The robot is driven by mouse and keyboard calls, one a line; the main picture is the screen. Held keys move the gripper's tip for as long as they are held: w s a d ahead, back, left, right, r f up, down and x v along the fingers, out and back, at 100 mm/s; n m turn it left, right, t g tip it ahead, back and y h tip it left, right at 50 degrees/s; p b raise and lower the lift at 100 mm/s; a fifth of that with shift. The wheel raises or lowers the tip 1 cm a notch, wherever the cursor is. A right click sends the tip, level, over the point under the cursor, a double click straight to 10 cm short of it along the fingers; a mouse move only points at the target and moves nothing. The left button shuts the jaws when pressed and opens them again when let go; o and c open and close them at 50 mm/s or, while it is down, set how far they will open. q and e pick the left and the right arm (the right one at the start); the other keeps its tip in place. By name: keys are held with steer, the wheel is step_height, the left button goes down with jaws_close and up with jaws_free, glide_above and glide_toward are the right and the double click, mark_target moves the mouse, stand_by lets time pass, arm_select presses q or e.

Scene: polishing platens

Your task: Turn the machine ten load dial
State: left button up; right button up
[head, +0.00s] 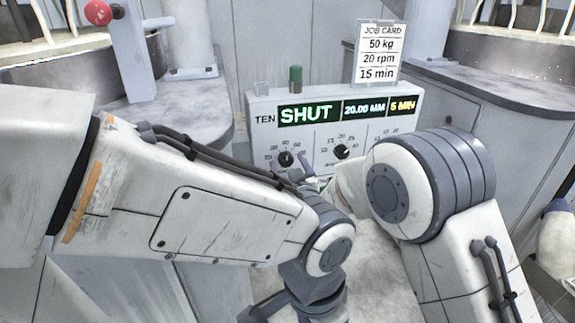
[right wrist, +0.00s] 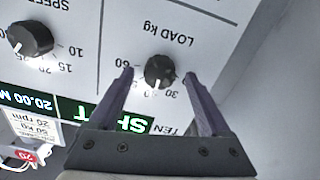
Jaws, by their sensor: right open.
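The machine ten panel (head: 262,128) reads TEN, SHUT, 20.00 MM and 5 MIN. Its load dial (head: 286,159) is the black knob at the left of the panel; in the right wrist view, upside down, the load dial (right wrist: 160,70) has a white mark facing the stretch of scale near 30 and 40. My right gripper (right wrist: 158,76) is open, with one finger on each side of this dial; contact is not clear. In the head view my right gripper (head: 300,172) is small and partly hidden by my arms. My left arm crosses in front; its gripper is not visible.
A job card (head: 380,58) above the panel reads 50 kg, 20 rpm, 15 min. The speed dial (head: 341,151) sits right of the load dial. Grey counters (head: 490,85) flank the panel.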

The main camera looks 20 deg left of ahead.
jaws_close()
steer(key=m+b, duration=0.3)
steer(key=m, duration=0.1)
steer(key=shift+f, duration=0.1)
steer(key=shift+m+b, duration=0.85)
steer(key=shift+m, duration=0.95)
jaws_free()
